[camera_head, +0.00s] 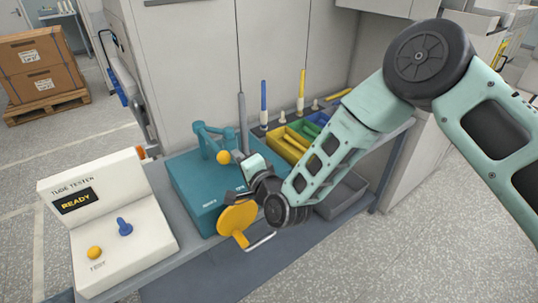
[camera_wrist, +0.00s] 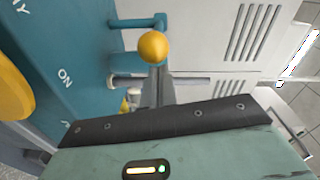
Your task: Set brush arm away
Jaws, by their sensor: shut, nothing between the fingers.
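A teal bobbin machine (camera_head: 200,185) stands on the bench. Its teal brush arm (camera_head: 208,133) rises at the back of its top and carries a yellow ball knob (camera_head: 223,157). In the wrist view the knob (camera_wrist: 152,46) is just past my fingertips, with part of the teal arm (camera_wrist: 135,22) beside it. My gripper (camera_head: 238,157) is at the knob's right side, its fingers (camera_wrist: 155,75) shut and empty. I cannot tell whether the fingertips touch the knob. My wrist hides part of the machine's right side.
A yellow disc (camera_head: 237,217) is at the machine's front, near my wrist. A white tube tester (camera_head: 115,220) reading READY stands to the left. Colored bins (camera_head: 290,145), upright blue and yellow tools and a grey tray (camera_head: 345,190) are to the right. A cabinet wall is behind.

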